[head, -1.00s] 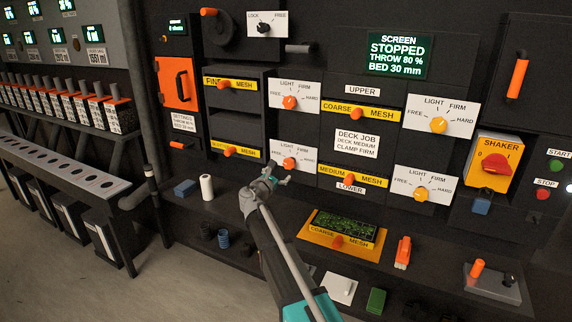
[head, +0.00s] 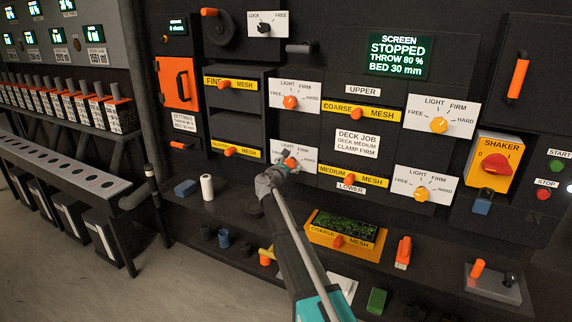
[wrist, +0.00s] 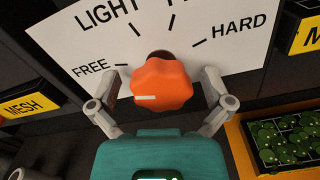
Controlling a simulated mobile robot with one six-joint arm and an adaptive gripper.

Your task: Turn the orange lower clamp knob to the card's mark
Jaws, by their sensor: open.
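The orange lower clamp knob (wrist: 162,84) sits on a white dial plate (wrist: 215,25) marked FREE, LIGHT and HARD; part of the FIRM label is cut off. Its white line lies at the left of its face, on the FREE side. In the head view the knob (head: 291,162) is partly hidden by my gripper (head: 284,157). In the wrist view my open gripper (wrist: 160,82) has one finger on each side of the knob, with small gaps showing. The card (head: 356,143) reads DECK MEDIUM, CLAMP FIRM.
The upper orange knob (head: 290,102) is above, and yellow knobs (head: 438,125) are to the right. A yellow MEDIUM MESH bar (head: 335,173) is close right of the plate. A coarse mesh tray (head: 318,234) with green bits stands on the bench below.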

